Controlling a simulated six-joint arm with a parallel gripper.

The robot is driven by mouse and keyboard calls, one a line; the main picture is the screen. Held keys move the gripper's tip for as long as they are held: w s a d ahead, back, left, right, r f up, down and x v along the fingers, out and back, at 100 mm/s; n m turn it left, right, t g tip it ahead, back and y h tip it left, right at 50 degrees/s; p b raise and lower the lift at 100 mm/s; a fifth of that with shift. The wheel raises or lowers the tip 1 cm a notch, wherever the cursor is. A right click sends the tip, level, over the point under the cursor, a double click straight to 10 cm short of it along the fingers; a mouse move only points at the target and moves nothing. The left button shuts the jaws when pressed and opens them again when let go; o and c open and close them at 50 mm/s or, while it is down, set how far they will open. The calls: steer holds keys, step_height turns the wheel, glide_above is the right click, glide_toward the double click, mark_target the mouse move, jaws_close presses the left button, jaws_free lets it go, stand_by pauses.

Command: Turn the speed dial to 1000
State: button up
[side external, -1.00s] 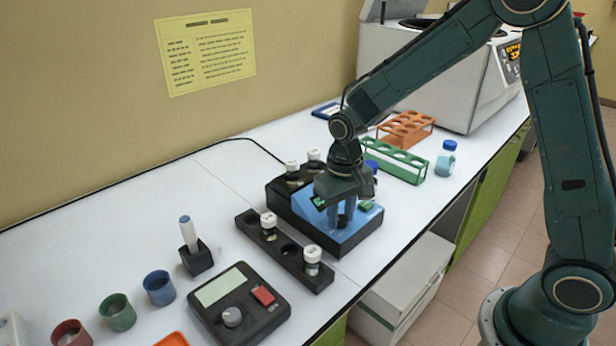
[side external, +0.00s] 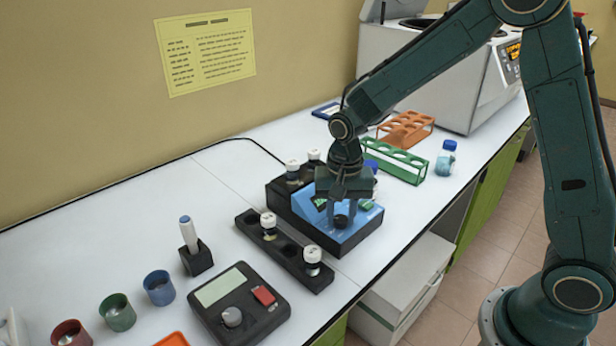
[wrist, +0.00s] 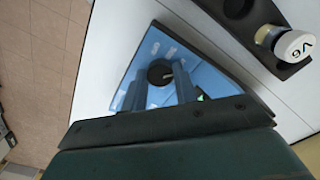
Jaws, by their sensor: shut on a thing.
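The speed dial is a round black knob (side external: 341,221) on the sloped blue front panel of a black machine (side external: 350,240). The knob also shows in the wrist view (wrist: 160,73), with a pale pointer mark on its face. My gripper (side external: 342,210) points down over the panel, its fingers on either side of the knob. In the wrist view my gripper's two fingers (wrist: 158,92) reach to the knob and are shut on it. The panel's printed markings are too small to read. A green display (side external: 319,202) shows partly beside my gripper.
A black vial rack (side external: 285,252) with white-capped vials stands in front of the machine. A second device with a grey knob (side external: 232,317) sits at the front. Green (side external: 403,165) and orange (side external: 405,129) racks stand behind.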

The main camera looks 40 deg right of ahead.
mark_target(340, 218)
steer(key=o, duration=1)
steer(key=shift+r, duration=0.2)
step_height(340, 218, up, 14)
steer(key=shift+f, duration=0.25)
steer(key=shift+s, duration=0.1)
